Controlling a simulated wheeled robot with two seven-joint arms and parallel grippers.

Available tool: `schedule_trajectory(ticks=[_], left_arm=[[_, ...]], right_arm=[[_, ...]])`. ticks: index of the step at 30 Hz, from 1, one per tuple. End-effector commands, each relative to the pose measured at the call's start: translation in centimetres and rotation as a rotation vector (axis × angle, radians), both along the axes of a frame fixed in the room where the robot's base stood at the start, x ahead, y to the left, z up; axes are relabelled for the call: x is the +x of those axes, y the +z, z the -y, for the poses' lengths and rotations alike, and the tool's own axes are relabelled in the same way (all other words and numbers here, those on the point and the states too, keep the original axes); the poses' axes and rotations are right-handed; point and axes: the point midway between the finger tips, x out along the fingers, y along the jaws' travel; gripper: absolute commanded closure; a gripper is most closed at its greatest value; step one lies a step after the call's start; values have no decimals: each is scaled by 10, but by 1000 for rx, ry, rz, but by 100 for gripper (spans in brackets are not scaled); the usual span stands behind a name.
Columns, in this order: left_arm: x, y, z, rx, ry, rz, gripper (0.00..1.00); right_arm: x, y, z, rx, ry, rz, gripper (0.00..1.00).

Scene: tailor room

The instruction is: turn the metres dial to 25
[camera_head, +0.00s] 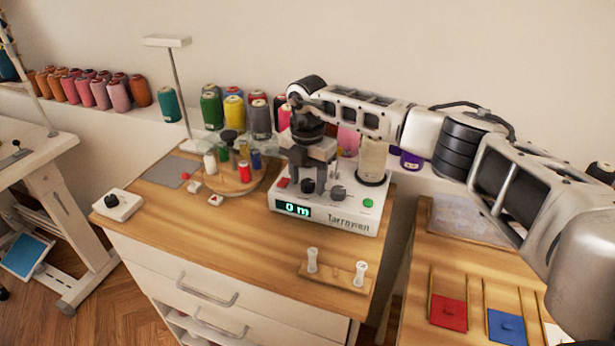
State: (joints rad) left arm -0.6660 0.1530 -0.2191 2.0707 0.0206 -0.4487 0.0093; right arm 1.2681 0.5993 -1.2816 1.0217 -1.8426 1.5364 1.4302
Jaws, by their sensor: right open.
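The white winding machine (320,222) stands on the wooden top of the drawer cabinet, and its green display (297,210) reads "0 m". Its front has a red button (284,183), a dark dial (308,187), a grey dial (339,193) and a green button (368,203). Which dial is the metres dial I cannot tell. My right gripper (308,177) points down over the machine and is open, with its fingertips on either side of the dark dial. I cannot tell whether they touch it. My left gripper is not in view.
A cone of cream thread (373,159) stands on the machine's right end. A round wooden tray (238,188) with small spools is to its left. A wooden stand with two white pegs (335,276) lies in front. A white box with a black knob (118,204) is at the cabinet's left.

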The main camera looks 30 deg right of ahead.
Motion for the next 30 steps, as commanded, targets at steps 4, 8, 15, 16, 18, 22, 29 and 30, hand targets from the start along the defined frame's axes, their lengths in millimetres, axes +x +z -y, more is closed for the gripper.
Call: schedule_trajectory(ticks=[4,8,15,16,18,22,29,30], left_arm=[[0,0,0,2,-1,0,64],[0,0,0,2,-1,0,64],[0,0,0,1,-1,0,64],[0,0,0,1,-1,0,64],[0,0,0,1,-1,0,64],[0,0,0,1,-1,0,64],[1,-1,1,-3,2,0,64],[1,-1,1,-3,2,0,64]], right_arm=[[0,0,0,0,0,0,50],[0,0,0,0,0,0,80],[0,0,0,0,3,-1,94],[0,0,0,0,6,-1,94],[0,0,0,0,16,-1,94],[0,0,0,0,59,-1,94],[0,1,0,1,209,-1,94],[0,1,0,1,244,-1,94]])
